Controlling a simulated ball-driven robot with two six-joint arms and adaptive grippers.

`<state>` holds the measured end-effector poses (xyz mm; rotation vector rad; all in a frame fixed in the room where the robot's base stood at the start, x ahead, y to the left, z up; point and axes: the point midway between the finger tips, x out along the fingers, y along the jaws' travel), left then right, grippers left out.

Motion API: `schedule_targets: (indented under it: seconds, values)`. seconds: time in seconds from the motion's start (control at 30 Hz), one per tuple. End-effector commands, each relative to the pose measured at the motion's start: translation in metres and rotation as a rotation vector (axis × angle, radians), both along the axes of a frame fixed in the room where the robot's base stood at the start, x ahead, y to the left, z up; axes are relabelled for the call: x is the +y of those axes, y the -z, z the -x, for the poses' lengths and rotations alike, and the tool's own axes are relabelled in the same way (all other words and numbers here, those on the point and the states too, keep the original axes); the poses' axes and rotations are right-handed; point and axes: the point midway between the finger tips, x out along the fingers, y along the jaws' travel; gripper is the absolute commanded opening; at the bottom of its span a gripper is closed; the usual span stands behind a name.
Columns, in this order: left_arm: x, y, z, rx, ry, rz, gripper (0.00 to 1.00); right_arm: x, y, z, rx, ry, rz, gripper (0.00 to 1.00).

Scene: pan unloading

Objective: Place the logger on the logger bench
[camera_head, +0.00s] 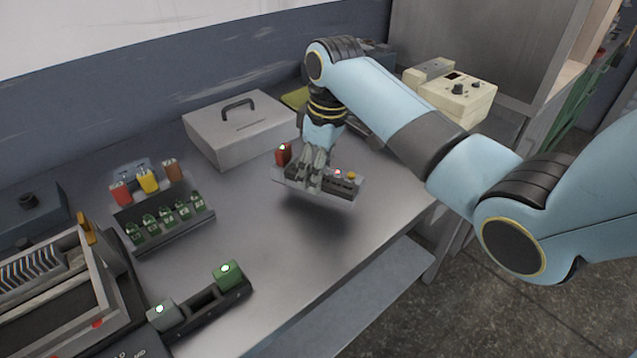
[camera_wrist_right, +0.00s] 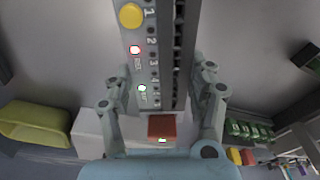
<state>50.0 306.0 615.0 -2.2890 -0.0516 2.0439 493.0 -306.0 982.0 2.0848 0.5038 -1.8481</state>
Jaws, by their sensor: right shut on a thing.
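My right gripper (camera_head: 318,178) points down over the metal table, with its fingers shut around a long grey numbered device (camera_head: 343,186), which seems to be the logger. The device is held level or nearly so, a little above the tabletop, with a shadow under it. In the right wrist view the device (camera_wrist_right: 152,60) lies between the two fingers and shows a yellow button, a red light, a green light and a row of slots. A red block (camera_head: 284,154) with a small light is at its left end. I cannot identify the logger bench for certain. My left gripper is out of view.
A grey case with a handle (camera_head: 240,130) stands behind left. A rack with green units (camera_head: 165,222), red, yellow and brown blocks behind it, and a black dock (camera_head: 205,300) are to the left. A cream box (camera_head: 460,98) is back right. The table's middle is clear.

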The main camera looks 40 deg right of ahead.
Motion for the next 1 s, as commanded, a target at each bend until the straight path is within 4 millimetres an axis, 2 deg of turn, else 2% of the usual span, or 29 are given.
schedule_targets:
  seconds: [0.23, 0.6, 0.63, 0.8, 1.0]
  values:
    - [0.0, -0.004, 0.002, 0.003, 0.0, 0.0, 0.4, 0.001, 0.034, 0.0, 0.001, 0.0, 0.0, 0.22]
    - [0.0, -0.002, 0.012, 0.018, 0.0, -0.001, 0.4, 0.0, 0.04, 0.0, 0.0, 0.0, 0.0, 0.22]
    - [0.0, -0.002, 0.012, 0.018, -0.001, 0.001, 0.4, 0.0, 0.041, 0.001, 0.001, 0.0, 0.0, 0.57]
    - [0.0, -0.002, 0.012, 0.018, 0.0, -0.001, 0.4, 0.0, 0.04, 0.001, 0.001, 0.0, 0.0, 0.79]
    - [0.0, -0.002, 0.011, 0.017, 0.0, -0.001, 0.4, 0.0, 0.04, 0.001, 0.001, 0.0, 0.0, 0.79]
